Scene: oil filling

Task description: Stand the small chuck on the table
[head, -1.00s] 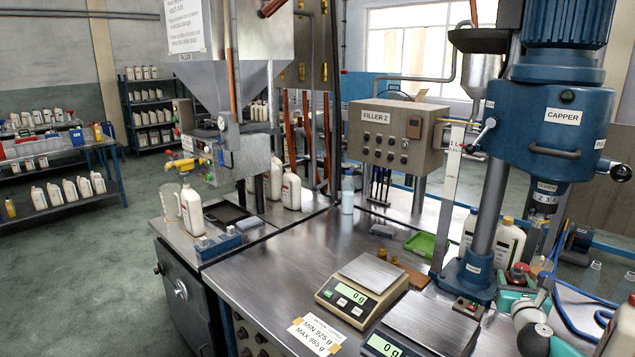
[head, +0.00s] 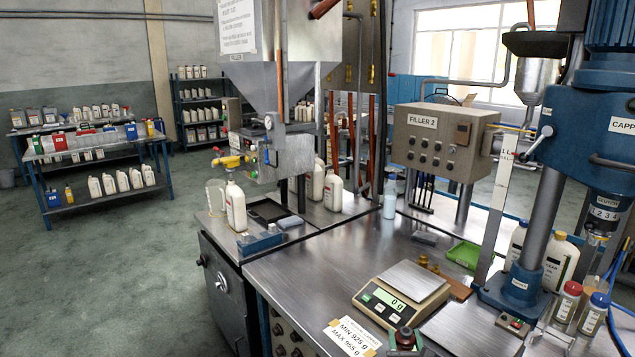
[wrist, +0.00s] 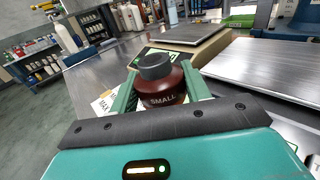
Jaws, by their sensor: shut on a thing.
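The small chuck (wrist: 162,88) is a dark red-brown round piece with a grey-black top and the word SMALL on its side. My gripper (wrist: 160,92) is shut on it, with a green finger on each side in the wrist view. The chuck looks roughly upright, top up. In the head view the chuck (head: 405,338) shows at the bottom edge, in front of the scales; most of my gripper is cut off there. The metal table (head: 310,272) lies below and beyond; the gap between chuck and table is hard to judge.
A taped weight label (head: 352,337) lies to the left. Bare table stretches left of the scale. The capper column (head: 540,220) rises at right.

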